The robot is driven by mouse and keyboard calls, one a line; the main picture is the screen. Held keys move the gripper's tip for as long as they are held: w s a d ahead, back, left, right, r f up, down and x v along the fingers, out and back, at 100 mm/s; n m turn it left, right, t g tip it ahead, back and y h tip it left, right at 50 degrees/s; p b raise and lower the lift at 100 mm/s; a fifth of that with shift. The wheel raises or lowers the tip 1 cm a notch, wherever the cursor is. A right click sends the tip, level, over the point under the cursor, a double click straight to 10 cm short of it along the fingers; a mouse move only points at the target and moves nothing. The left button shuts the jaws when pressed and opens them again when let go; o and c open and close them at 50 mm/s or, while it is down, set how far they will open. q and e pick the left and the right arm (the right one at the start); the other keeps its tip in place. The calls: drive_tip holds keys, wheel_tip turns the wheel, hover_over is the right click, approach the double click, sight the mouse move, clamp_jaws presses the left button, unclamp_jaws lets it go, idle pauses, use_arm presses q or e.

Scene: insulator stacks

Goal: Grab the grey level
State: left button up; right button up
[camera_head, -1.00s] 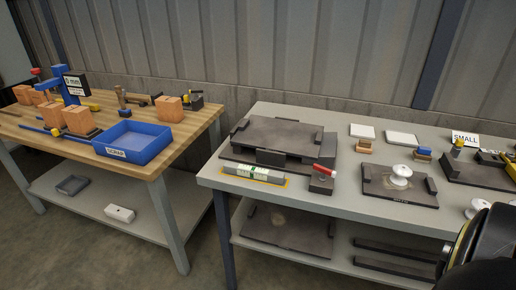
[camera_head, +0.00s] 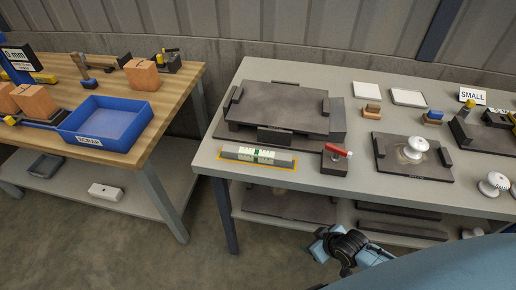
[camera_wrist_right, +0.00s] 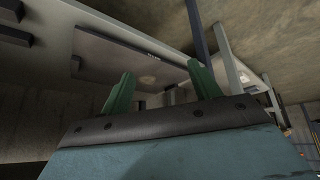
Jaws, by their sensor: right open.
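The grey level (camera_head: 258,155) is a long pale bar with a green vial in its middle. It lies inside a yellow outline at the front left edge of the grey table (camera_head: 205,160). My right gripper (camera_head: 338,246) is in front of the table, below and to the right of the level, and does not touch it. In the right wrist view its two green fingers (camera_wrist_right: 162,88) stand wide apart with nothing between them. The level cannot be made out in that view. My left gripper is not in view.
Behind the level is a dark raised plate (camera_head: 280,107). A block with a red handle (camera_head: 338,152) stands just right of it. A dark tray (camera_head: 400,170) with a white insulator is further right. A wooden bench with a blue scrap bin (camera_head: 108,122) stands left, across a gap.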

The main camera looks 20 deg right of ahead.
drive_tip(key=w+a+r+n+t+y+p, duration=0.1)
drive_tip(key=w+a+r, duration=0.15)
drive_tip(key=r, duration=0.55)
drive_tip(key=w+a+r+n+y+p, duration=0.1)
drive_tip(key=a+r+y, duration=0.15)
drive_tip(key=r, duration=0.55)
drive_tip(key=w+a+r+n+t+y+p, duration=0.1)
drive_tip(key=w+a+r, duration=0.15)
drive_tip(key=r, duration=0.55)
drive_tip(key=t+y, duration=0.2)
drive_tip(key=t, duration=0.1)
approach(258, 153)
drive_tip(key=shift+n, duration=0.3)
drive_tip(key=v, duration=0.4)
drive_tip(key=shift+r, duration=0.35)
drive_tip(key=shift+w, duration=0.25)
drive_tip(key=x, duration=0.4)
drive_tip(key=b+x, duration=0.1)
drive_tip(key=x, duration=0.3)
drive_tip(key=b+x, duration=0.1)
drive_tip(key=x, duration=0.4)
drive_tip(key=shift+s+f, duration=0.2)
drive_tip(key=shift+f, duration=0.1)
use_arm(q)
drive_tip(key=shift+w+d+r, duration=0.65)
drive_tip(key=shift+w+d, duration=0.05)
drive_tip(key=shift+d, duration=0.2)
use_arm(e)
clamp_jaws()
